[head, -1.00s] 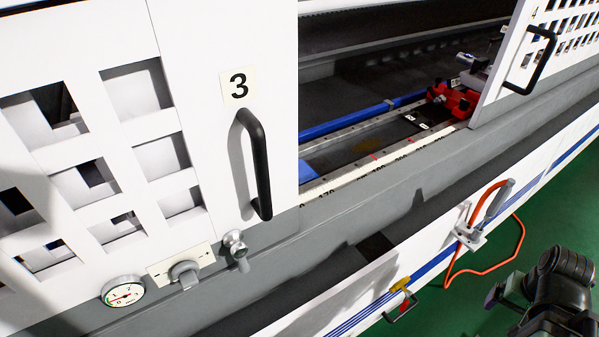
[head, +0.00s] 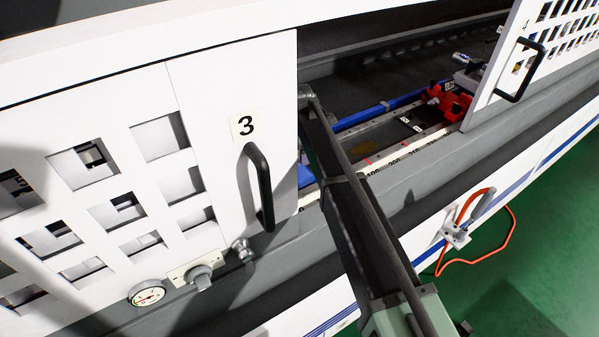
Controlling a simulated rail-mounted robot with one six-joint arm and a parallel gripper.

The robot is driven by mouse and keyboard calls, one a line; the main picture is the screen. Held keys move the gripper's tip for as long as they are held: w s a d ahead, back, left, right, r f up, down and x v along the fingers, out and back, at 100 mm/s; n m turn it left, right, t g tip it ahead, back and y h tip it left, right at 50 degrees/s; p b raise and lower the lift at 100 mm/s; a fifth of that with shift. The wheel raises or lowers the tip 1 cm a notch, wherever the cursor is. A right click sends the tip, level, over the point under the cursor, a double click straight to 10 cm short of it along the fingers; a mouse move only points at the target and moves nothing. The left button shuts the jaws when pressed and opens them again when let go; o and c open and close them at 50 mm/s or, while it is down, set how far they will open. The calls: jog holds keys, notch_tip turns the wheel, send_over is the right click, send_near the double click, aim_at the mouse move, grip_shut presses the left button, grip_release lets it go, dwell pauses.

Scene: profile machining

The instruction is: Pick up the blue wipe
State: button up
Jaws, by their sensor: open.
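A small blue patch (head: 305,175) shows inside the machine, right beside the edge of door 3. It may be the blue wipe, but most of it is hidden by the door and I cannot tell for certain. My arm crosses the view from the lower middle up into the opening, just right of this patch. My gripper is not in view; the far end of the arm passes out of sight at the door edge.
White door 3 (head: 226,95) with a black handle (head: 261,188) covers the left side. Inside lie a blue bar (head: 400,102), a ruler strip (head: 430,142) and a red clamp (head: 448,101). Another door (head: 518,45) bounds the opening on the right. An orange hose (head: 512,240) hangs outside.

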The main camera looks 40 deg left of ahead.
aim_at(299, 173)
notch_tip(299, 173, down, 11)
jog(key=n+b, duration=0.2)
jog(key=b, duration=0.9)
jog(key=shift+s+d+f, duration=0.1)
jog(key=shift+f, duration=0.05)
jog(key=shift+r, duration=0.3)
jog(key=c, duration=0.6)
jog(key=shift+o, duration=0.2)
jog(key=shift+r, duration=0.1)
notch_tip(299, 173, up, 20)
jog(key=p, duration=2)
